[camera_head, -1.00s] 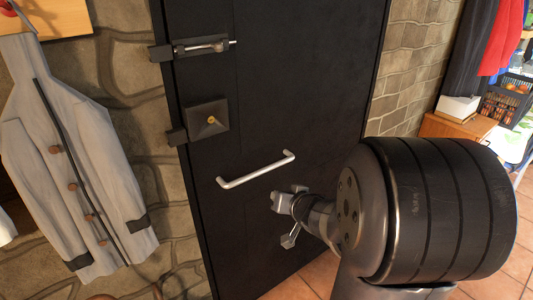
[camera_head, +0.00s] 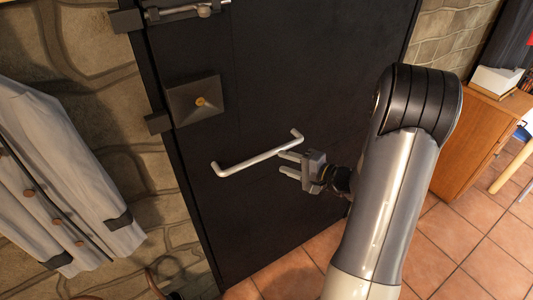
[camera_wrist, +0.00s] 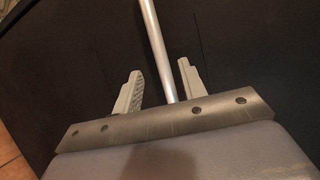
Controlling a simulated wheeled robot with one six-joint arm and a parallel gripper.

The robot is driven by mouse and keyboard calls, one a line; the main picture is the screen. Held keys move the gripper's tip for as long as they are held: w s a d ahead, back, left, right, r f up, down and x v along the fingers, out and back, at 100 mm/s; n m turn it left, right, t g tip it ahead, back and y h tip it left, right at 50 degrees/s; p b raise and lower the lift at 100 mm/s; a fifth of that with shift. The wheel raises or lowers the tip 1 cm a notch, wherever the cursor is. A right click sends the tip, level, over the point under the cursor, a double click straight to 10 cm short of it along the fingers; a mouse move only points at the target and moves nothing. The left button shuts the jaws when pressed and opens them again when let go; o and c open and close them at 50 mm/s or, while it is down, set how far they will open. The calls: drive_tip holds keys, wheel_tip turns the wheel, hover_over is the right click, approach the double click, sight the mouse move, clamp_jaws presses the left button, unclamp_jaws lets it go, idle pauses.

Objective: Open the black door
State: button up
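The black door (camera_head: 290,80) fills the middle of the head view and looks shut. A silver bar handle (camera_head: 255,156) is fixed across it, slanting up to the right. My gripper (camera_head: 285,166) is just below the right half of the handle, its two fingers apart and pointing left. In the wrist view the handle (camera_wrist: 155,45) runs between the spread fingers (camera_wrist: 160,85) of my gripper. I cannot tell whether either finger touches the bar. A square lock plate with a brass knob (camera_head: 198,102) and a sliding bolt (camera_head: 187,11) sit on the door's left edge.
A grey coat (camera_head: 55,180) hangs on the stone wall (camera_head: 100,95) left of the door. A wooden cabinet (camera_head: 475,140) with a white box (camera_head: 497,80) stands at the right. Tiled floor (camera_head: 430,240) is open at the lower right.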

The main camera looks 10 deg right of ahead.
sight(265, 153)
drive_tip(key=x, duration=0.8)
drive_tip(key=shift+w, duration=0.1)
drive_tip(key=shift+c, duration=0.4)
clamp_jaws()
